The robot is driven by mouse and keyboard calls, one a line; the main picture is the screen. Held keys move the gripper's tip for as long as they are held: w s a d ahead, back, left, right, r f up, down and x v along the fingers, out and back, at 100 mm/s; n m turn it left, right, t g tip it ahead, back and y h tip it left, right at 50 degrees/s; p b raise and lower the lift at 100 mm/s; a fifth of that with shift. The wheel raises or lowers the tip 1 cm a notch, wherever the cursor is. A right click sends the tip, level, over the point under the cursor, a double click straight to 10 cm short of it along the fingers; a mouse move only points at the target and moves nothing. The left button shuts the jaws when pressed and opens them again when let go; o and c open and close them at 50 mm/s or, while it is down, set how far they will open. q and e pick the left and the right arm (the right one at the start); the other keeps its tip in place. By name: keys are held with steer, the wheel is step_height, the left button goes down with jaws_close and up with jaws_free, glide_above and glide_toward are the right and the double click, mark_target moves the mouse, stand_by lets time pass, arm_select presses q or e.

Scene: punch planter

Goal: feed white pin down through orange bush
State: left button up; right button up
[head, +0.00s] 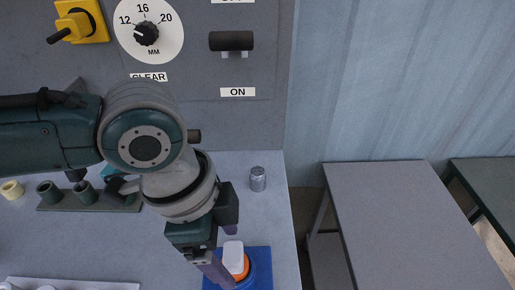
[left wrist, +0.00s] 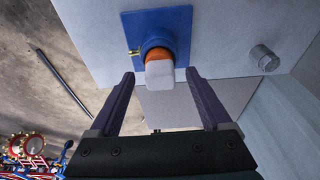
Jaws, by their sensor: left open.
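The white pin (head: 233,250) stands in the orange bush (head: 243,271), which sits in a round blue holder on a blue square plate (head: 264,256). In the left wrist view the white pin (left wrist: 160,75) hides part of the orange bush (left wrist: 157,53). How deep the pin sits in the bush I cannot tell. My left gripper (head: 233,257) is open, its two purple fingers on either side of the pin's line. In the left wrist view the fingers of my left gripper (left wrist: 165,84) are apart, with clear gaps to the pin. My right gripper is not in view.
A grey metal cylinder (head: 258,179) stands on the bench behind the plate. A rack of green cups (head: 83,193) and a pale ring (head: 11,190) are at left. A white tray (head: 75,285) lies at the front left. A control panel (head: 225,110) rises behind. A grey table (head: 410,220) stands right.

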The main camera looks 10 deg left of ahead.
arm_select(q)
steer(key=p+v, duration=0.1)
steer(key=v, duration=0.9)
steer(key=shift+d, duration=0.1)
steer(key=s+d+n+t+h, duration=0.2)
steer(key=s+d+n, duration=0.15)
steer(key=d, duration=0.25)
steer(key=s+a+f+n+t+y, duration=0.1)
steer(key=s+a+n+y, duration=0.1)
steer(key=s+a+n, duration=0.3)
steer(key=s+a+n+y, duration=0.2)
steer(key=s+a+n, duration=0.15)
steer(key=a, duration=0.35)
step_height(320, 180, up, 35)
steer(key=p, duration=3.5)
steer(key=shift+w+a+n, duration=0.25)
steer(key=shift+n, duration=0.15)
